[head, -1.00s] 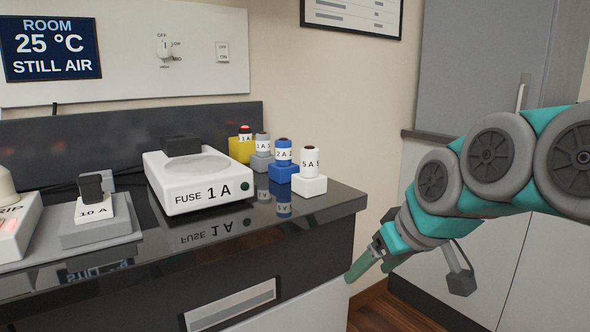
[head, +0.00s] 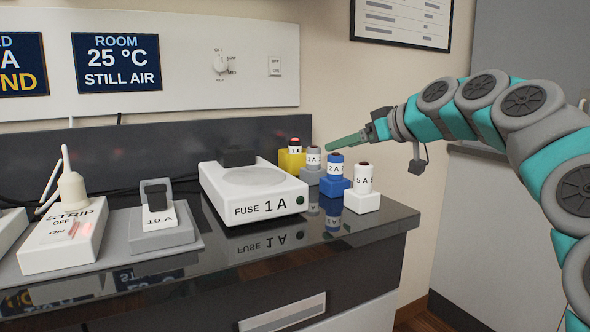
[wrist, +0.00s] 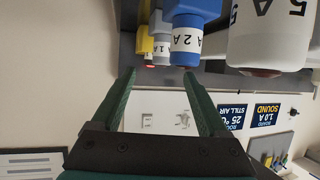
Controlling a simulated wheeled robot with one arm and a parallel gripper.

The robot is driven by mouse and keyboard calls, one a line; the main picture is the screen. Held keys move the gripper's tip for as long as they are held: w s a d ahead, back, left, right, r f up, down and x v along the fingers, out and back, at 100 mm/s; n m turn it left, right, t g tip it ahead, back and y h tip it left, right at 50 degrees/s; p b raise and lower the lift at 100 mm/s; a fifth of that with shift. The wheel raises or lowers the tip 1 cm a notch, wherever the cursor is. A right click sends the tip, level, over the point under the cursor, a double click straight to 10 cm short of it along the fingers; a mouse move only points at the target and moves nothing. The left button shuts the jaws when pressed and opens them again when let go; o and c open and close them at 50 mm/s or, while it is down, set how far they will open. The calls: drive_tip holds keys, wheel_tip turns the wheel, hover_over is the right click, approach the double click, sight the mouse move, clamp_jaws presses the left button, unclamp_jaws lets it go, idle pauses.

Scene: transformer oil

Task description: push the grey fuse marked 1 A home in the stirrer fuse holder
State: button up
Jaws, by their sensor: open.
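The grey fuse marked 1 A (head: 313,158) stands upright on a grey block in the row of fuses at the counter's right. It also shows in the wrist view (wrist: 162,48), upside down, between a yellow and a blue one. The white unit labelled FUSE 1 A (head: 255,192) has a round plate on top and a black block (head: 238,157) at its back; I cannot tell whether this block is the fuse holder. My gripper (head: 332,146) is above the fuse row, green fingers pointing left. In the wrist view its fingers (wrist: 160,80) are apart with nothing between them.
A blue 2 A fuse (head: 335,166) and a white 5 A fuse (head: 364,180) stand close beside the grey one; a yellow-based fuse (head: 294,148) is behind. A 10 A unit (head: 162,215) and a power strip (head: 65,235) are at left. The wall panel (head: 200,62) rises behind.

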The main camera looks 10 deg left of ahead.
sight(319, 151)
drive_tip(key=x, duration=0.2)
drive_tip(key=shift+w+a+f, duration=0.1)
drive_tip(key=shift+a, duration=0.35)
drive_tip(key=shift+p+x, duration=0.7)
drive_tip(key=shift+x, duration=2.05)
drive_tip(key=shift+c, duration=0.2)
clamp_jaws()
